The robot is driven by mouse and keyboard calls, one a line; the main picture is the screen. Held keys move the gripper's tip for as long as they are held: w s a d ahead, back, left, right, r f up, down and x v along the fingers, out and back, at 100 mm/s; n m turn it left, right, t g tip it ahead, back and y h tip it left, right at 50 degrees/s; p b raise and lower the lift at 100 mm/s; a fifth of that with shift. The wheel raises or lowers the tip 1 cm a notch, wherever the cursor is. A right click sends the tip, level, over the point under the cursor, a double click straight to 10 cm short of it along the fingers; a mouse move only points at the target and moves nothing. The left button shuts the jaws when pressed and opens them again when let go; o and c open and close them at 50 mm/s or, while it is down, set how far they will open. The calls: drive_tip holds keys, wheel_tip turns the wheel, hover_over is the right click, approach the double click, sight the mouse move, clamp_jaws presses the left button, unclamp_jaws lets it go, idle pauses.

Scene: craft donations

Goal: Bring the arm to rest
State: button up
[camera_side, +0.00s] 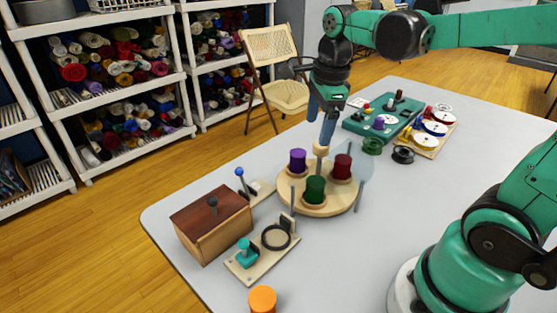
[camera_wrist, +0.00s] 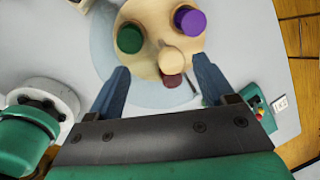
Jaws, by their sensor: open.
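My gripper (camera_side: 320,128) is open above the round wooden turntable (camera_side: 318,209), fingers pointing down. It holds nothing. In the wrist view my gripper (camera_wrist: 162,72) has its two blue fingers wide apart. A pale wooden knob (camera_wrist: 172,60) shows between and beyond the fingertips; in the side view the knob (camera_side: 320,150) is close below them. Whether a finger touches it I cannot tell. A purple spool (camera_side: 298,161), a green spool (camera_side: 315,190) and a dark red spool (camera_side: 342,167) stand upright on the turntable. The dark red one is partly hidden in the wrist view.
A brown-lidded wooden box (camera_side: 212,222), a small board with a teal knob and black ring (camera_side: 262,250), and an orange cylinder (camera_side: 262,299) are at the front left. A green panel (camera_side: 380,122) and a board with colored reels (camera_side: 435,130) are behind. The table's front middle is bare.

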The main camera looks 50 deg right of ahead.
drive_tip(key=a+n+t, duration=0.1)
drive_tip(key=n, duration=0.3)
drive_tip(key=s+a+n, duration=0.1)
drive_tip(key=n, duration=0.3)
drive_tip(key=a+n+t, duration=0.1)
drive_tip(key=n, duration=0.2)
drive_tip(key=shift+s+a+f+n+t, duration=0.3)
drive_tip(key=shift+f+n, duration=0.05)
drive_tip(key=shift+n, duration=0.05)
drive_tip(key=n, duration=0.3)
drive_tip(key=a+n+t, duration=0.1)
drive_tip(key=n, duration=0.2)
drive_tip(key=s+a+f+n+t, duration=0.1)
drive_tip(key=n, duration=0.2)
drive_tip(key=shift+a, duration=0.2)
drive_tip(key=n, duration=0.3)
drive_tip(key=shift+s+a+f+n+t, duration=0.2)
drive_tip(key=shift+a+f+n+t, duration=0.05)
drive_tip(key=shift+a+n+t, duration=0.15)
drive_tip(key=o, duration=0.4)
drive_tip(key=shift+r, duration=0.1)
drive_tip(key=shift+c, duration=0.2)
wheel_tip(320, 180, up, 19)
drive_tip(key=s+d+n+g+h, duration=0.2)
drive_tip(key=d+n+g, duration=0.1)
drive_tip(key=n, duration=1.4)
drive_tip(key=x, duration=0.9)
drive_tip(key=shift+f+n, duration=0.25)
drive_tip(key=shift+n, duration=0.05)
